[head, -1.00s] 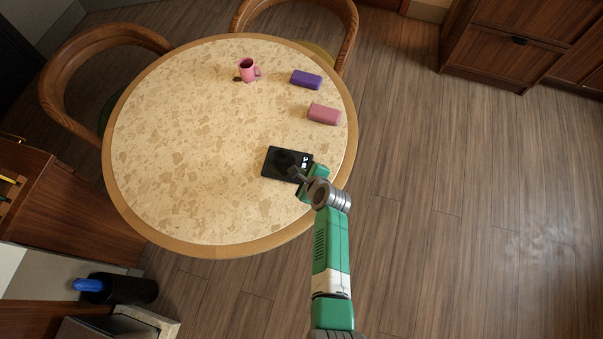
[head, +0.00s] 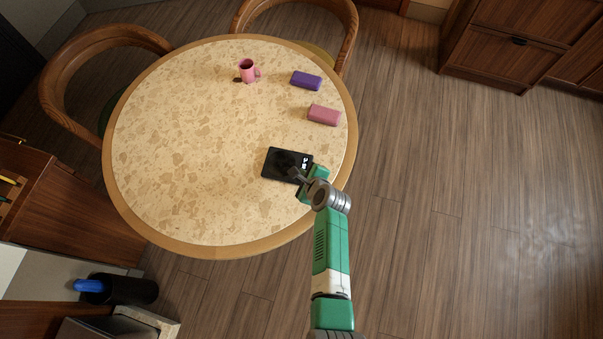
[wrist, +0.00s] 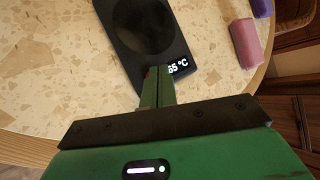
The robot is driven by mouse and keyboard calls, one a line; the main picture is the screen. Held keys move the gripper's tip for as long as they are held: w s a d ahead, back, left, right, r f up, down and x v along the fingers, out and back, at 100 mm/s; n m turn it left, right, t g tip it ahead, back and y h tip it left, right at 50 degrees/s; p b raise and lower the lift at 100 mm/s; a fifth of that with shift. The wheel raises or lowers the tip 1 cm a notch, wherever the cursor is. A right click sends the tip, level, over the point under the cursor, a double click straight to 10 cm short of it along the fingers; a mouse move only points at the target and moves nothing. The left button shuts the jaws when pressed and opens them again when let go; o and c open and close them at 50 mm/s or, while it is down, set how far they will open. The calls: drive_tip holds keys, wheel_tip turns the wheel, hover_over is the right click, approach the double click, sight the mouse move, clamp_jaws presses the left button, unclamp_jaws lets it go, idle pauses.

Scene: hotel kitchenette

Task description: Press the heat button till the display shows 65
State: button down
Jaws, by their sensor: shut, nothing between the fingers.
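The black warmer plate (head: 279,163) lies flat near the right side of the round table. It also shows in the wrist view (wrist: 122,22), with a round dark heating area. Its lit display (wrist: 178,66) reads like 65 °C; the first digit is partly cut off by my finger, so it is not certain. My gripper (wrist: 157,78) is shut and empty, with its fingertips over the plate's edge beside the display. In the head view my gripper (head: 300,178) is at the plate's lower right. A small red mark (wrist: 148,73) shows by the fingertips. The heat button is not clearly visible; I cannot tell contact.
On the round table (head: 190,150) stand a pink mug (head: 248,70), a purple block (head: 306,80) and a pink block (head: 324,115), beyond the plate. The table's left and middle are clear. Wooden chairs (head: 62,85) stand at the far side.

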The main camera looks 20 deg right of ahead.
drive_tip(key=shift+r+p, duration=0.3)
drive_tip(key=shift+r, duration=0.25)
drive_tip(key=shift+r, duration=0.1)
wheel_tip(320, 180, up, 5)
drive_tip(key=p, duration=0.5)
idle(0.5)
